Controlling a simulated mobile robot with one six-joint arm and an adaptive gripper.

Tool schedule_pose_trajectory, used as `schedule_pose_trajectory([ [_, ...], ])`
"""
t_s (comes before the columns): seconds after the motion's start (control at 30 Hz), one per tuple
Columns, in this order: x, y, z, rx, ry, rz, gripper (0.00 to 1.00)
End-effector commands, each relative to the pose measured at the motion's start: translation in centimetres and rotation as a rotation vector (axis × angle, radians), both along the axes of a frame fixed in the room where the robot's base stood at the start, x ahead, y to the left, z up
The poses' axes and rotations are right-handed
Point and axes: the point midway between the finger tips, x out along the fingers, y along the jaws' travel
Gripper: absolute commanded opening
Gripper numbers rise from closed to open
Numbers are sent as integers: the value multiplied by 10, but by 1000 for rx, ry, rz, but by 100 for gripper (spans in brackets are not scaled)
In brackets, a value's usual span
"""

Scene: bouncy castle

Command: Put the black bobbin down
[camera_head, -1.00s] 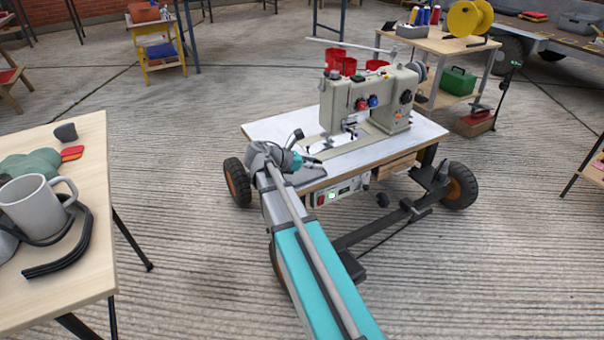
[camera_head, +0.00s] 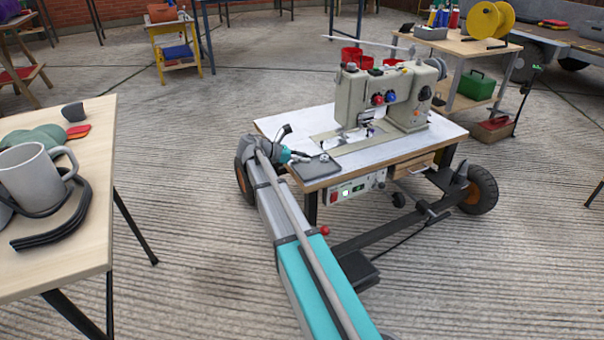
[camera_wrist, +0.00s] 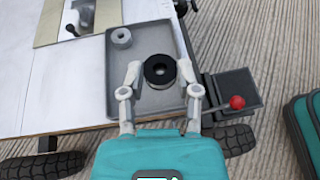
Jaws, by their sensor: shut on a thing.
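The black bobbin (camera_wrist: 160,71) is a dark ring with a pale centre. In the wrist view it sits between the fingertips of my gripper (camera_wrist: 160,76), which is shut on it. Bobbin and fingertips are over the grey tray (camera_wrist: 152,107) at the corner of the sewing table. I cannot tell whether the bobbin touches the tray floor. In the head view my gripper (camera_head: 298,156) is at the left edge of the tray (camera_head: 317,171); the bobbin is not clear there.
A small grey bobbin (camera_wrist: 121,38) lies in the tray's far left corner. The sewing machine (camera_head: 385,98) stands behind on the white tabletop (camera_head: 290,124). A red-knobbed lever (camera_wrist: 237,102) is right of the tray. A wooden table (camera_head: 75,245) with a mug (camera_head: 35,180) is at left.

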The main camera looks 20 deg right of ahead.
Motion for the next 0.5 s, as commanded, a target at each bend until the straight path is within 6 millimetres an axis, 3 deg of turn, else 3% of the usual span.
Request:
schedule_pose_trajectory([
  [0.13,10,3,-15,0,0,0,0],
  [0.5,13,4,-17,0,0,-1,0],
])
